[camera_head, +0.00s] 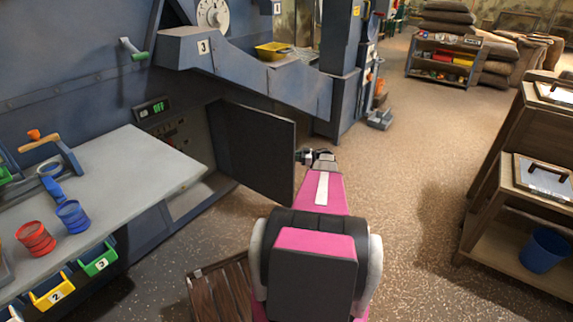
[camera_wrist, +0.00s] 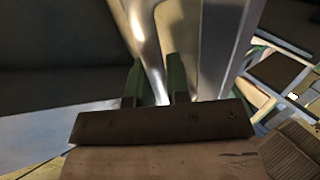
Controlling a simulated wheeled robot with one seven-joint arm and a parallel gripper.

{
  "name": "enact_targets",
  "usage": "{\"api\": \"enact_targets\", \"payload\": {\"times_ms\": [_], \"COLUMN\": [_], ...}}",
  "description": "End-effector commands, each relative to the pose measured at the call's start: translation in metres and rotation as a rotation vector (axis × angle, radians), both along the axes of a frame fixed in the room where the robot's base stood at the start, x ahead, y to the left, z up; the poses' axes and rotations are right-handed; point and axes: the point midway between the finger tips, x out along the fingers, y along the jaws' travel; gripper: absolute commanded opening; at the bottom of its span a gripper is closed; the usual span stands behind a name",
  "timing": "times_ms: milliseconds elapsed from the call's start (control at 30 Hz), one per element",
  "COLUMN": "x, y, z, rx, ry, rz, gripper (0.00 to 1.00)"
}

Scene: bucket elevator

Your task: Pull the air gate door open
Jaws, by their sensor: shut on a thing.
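The air gate door (camera_head: 255,150) is a dark panel standing swung out from the blue machine, with the opening behind it partly in view. My gripper (camera_head: 310,156) is at the door's outer edge, small and partly hidden by my pink arm. In the wrist view, the green fingers of my gripper (camera_wrist: 155,80) are on either side of a shiny metal handle (camera_wrist: 145,35), shut on it. The handle's far end and how it joins the door are hard to make out.
A grey worktable (camera_head: 135,175) with red and blue cups stands at the left. A wooden slatted crate (camera_head: 222,290) is on the floor near my arm. A wooden shelf (camera_head: 530,205) with a blue bucket (camera_head: 544,250) is at the right. The speckled floor between is clear.

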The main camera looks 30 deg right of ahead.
Motion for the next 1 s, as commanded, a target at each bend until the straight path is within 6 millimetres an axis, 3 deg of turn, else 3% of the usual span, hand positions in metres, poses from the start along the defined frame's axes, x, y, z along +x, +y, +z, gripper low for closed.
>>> {"api": "enact_targets", "payload": {"times_ms": [33, 233, 733, 767, 833, 1000], "x": [0.009, 0.021, 0.023, 0.023, 0.023, 0.023], "y": [-0.011, -0.027, -0.031, -0.031, -0.031, -0.031], "z": [-0.002, -0.001, 0.000, 0.000, 0.000, 0.000], "rx": [0.003, 0.003, 0.004, 0.004, 0.003, 0.001], "ry": [0.004, 0.004, 0.005, 0.005, 0.004, 0.003], "rz": [0.018, 0.070, 0.088, 0.088, 0.088, 0.088], "gripper": [0.00, 0.00, 0.00, 0.20, 0.41, 0.41]}}
